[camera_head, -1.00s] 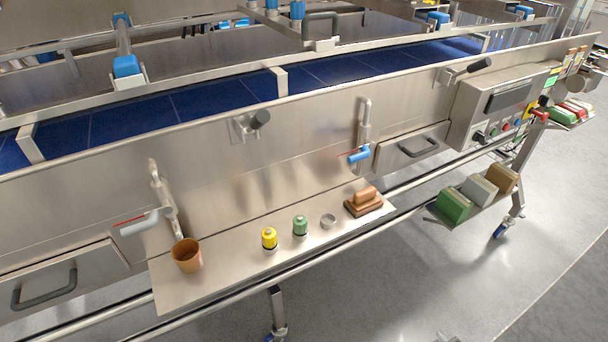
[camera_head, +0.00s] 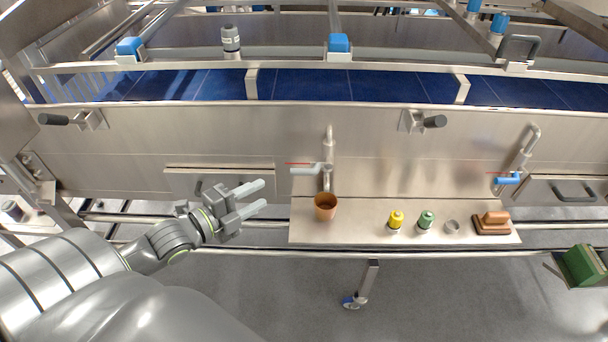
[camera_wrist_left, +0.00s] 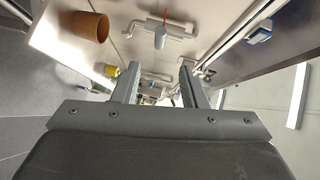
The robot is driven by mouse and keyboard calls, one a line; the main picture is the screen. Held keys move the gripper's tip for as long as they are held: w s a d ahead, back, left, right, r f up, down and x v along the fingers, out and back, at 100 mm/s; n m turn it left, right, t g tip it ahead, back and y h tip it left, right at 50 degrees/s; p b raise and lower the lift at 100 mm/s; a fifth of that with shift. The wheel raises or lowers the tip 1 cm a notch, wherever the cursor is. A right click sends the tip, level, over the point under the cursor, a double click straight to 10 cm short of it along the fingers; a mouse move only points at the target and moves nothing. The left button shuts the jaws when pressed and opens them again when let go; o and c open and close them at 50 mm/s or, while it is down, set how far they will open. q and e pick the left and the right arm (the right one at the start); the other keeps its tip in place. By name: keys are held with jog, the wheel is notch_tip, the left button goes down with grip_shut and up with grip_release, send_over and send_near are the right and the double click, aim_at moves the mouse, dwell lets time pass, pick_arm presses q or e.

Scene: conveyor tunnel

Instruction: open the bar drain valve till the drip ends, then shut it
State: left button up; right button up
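Two drain valves are on the steel side panel. The left one has a steel pipe (camera_head: 329,150) and a grey lever (camera_head: 306,171) lying about level beside a red line; its lever (camera_wrist_left: 160,39) also shows in the left wrist view. The right valve has a blue lever (camera_head: 508,180). A brown cup (camera_head: 325,207) stands on the shelf below the left pipe, and it shows in the left wrist view (camera_wrist_left: 88,27). My left gripper (camera_head: 263,194) is open and empty, left of the grey lever and apart from it. No drip can be made out. My right gripper is not in view.
The steel shelf (camera_head: 355,232) also holds a yellow-topped item (camera_head: 396,219), a green-topped item (camera_head: 426,219), a small ring (camera_head: 452,227) and a brown block with a handle (camera_head: 491,222). A closed drawer (camera_head: 225,183) is behind my left gripper. A rail runs below the shelf.

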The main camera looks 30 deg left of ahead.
pick_arm(q)
jog(key=b, duration=0.2)
send_near(302, 172)
jog(key=w, duration=0.2)
jog(key=x, duration=0.5)
jog(key=f+p+x, duration=0.1)
jog(key=x, duration=0.2)
jog(key=shift+w, duration=0.25)
jog(key=shift+f, duration=0.1)
grip_shut()
